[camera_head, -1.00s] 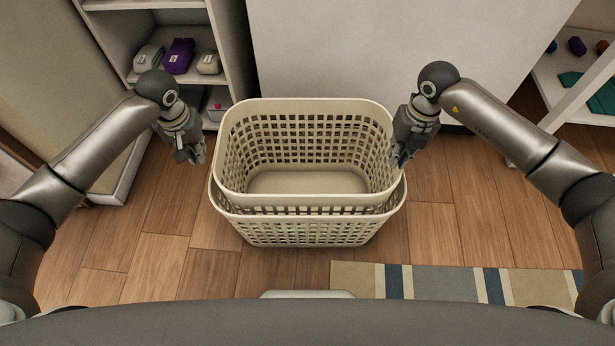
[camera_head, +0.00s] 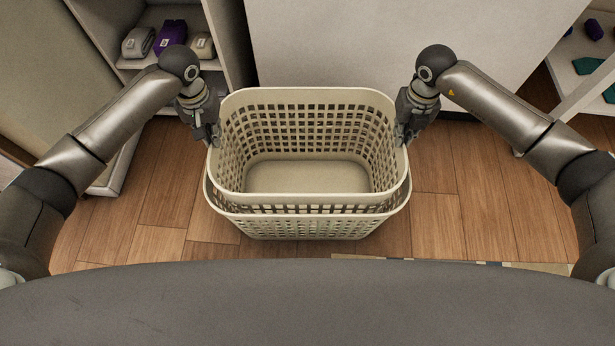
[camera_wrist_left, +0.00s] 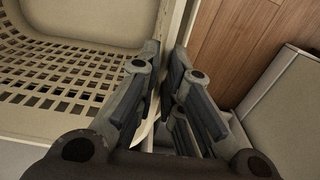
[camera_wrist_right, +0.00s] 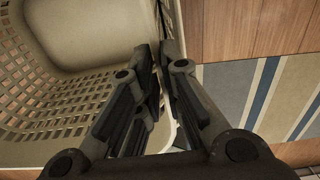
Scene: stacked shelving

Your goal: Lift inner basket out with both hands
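Two cream perforated laundry baskets are nested on the floor. The inner basket (camera_head: 308,178) is empty and its rim stands slightly above the rim of the outer basket (camera_head: 300,228). My left gripper (camera_head: 213,134) is at the inner basket's left side rim; in the left wrist view its fingers (camera_wrist_left: 166,55) lie close together with the rim between them. My right gripper (camera_head: 403,136) is at the right side rim; in the right wrist view its fingers (camera_wrist_right: 162,50) are nearly together around the rim. The fingertips' exact contact is partly hidden.
A shelf unit (camera_head: 222,45) with folded items stands at the back left, and a white shelf (camera_head: 580,85) at the right. A pale panel (camera_head: 400,45) is behind the baskets. Wooden floor (camera_head: 455,220) is clear on both sides. A striped rug (camera_wrist_right: 255,90) lies near the right arm.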

